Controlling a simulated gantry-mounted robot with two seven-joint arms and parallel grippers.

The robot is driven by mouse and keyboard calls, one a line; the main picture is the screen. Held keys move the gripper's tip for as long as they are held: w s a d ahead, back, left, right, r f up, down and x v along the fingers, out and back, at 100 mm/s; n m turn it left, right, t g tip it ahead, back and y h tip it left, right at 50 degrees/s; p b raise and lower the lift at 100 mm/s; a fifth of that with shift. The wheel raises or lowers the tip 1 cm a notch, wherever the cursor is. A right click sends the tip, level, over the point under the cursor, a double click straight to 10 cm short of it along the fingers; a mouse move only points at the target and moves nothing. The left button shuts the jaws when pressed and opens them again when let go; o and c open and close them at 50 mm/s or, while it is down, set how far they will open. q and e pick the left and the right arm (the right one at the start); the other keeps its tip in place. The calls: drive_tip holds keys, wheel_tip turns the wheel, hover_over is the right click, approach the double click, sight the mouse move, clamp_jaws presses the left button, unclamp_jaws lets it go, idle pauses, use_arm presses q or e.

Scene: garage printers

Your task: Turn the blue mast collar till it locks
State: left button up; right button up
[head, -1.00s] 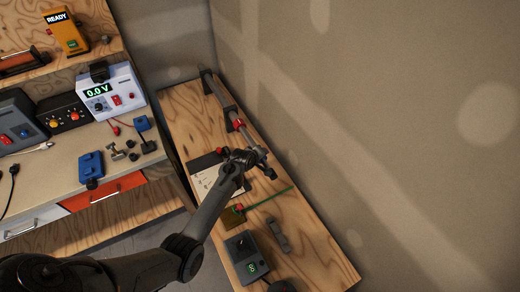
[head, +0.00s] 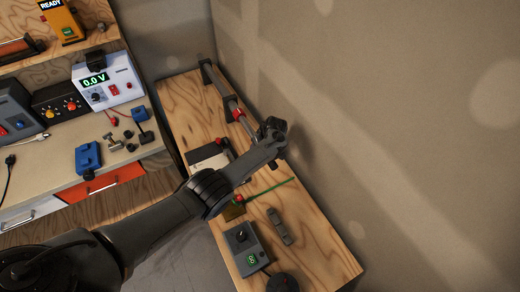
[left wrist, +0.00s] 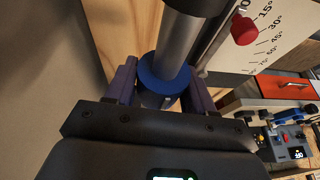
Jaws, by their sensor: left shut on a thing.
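The blue mast collar (left wrist: 161,75) is a ring around the grey mast tube (left wrist: 178,45) in the left wrist view. My left gripper (left wrist: 160,92) is shut on the collar, with one finger on each side of it. In the head view my left gripper (head: 273,132) is at the near end of the mast (head: 244,121), which lies along the right-hand bench by the wall. The gripper and wrist hide the collar there. My right gripper is in neither view.
A white angle-scale card (left wrist: 285,32) with a red knob (left wrist: 244,30) is beside the mast. Nearer on the bench (head: 325,245) are a green rod (head: 268,189), a grey box with a green display (head: 246,247) and a small grey block (head: 279,226). The wall is close on the right.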

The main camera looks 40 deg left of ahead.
use_arm(q)
drive_tip(key=shift+f+g+b, duration=0.1)
drive_tip(key=shift+g+b, duration=0.2)
drive_tip(key=o, duration=1)
drive_tip(key=shift+d, duration=0.1)
drive_tip(key=shift+c, duration=0.2)
